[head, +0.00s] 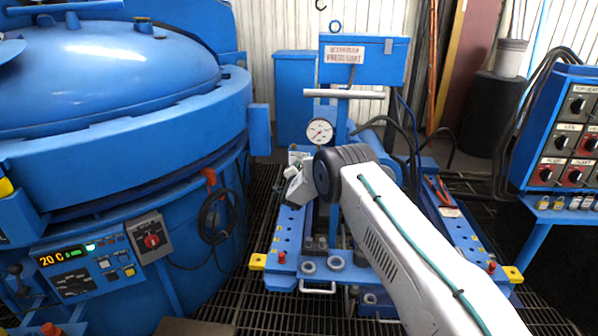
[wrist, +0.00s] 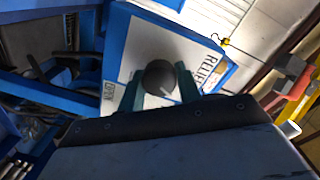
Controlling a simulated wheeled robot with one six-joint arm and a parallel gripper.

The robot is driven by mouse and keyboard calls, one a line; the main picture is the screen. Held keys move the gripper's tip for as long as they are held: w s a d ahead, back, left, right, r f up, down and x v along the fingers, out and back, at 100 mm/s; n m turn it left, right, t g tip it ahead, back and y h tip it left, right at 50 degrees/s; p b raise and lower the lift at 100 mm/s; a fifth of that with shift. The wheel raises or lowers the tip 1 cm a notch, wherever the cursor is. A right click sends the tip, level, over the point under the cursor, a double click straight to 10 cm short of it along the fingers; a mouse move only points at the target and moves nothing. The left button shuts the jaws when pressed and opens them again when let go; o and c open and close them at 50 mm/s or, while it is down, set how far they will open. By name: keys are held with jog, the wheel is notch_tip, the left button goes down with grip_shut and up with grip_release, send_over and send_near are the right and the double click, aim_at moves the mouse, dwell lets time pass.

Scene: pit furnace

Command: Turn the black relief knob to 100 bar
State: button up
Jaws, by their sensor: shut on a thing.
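The black relief knob (wrist: 160,77) is round, with a pale pointer line, on a white plate with a blue border. The plate (wrist: 122,50) bears lettering that reads "RELIE..." on the right and a smaller word at lower left, perhaps "OPEN". My gripper (wrist: 160,71) has one teal finger on each side of the knob and is shut on it.
A large blue furnace (head: 120,130) fills the left, with a control panel (head: 85,265) showing "20 C". A blue switch cabinet (head: 565,140) stands at right. The blue rig frame (head: 290,235) surrounds my arm's end. Dark grating (head: 215,290) covers the floor. Long-handled tools (wrist: 295,85) show in the wrist view.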

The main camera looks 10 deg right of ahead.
jog(key=n, duration=0.5)
jog(key=shift+f, duration=0.15)
jog(key=shift+n, duration=0.4)
jog(key=o, duration=1)
jog(key=shift+c, duration=0.2)
jog(key=v, duration=0.8)
jog(key=shift+w+a, duration=0.1)
jog(key=shift+a, duration=0.05)
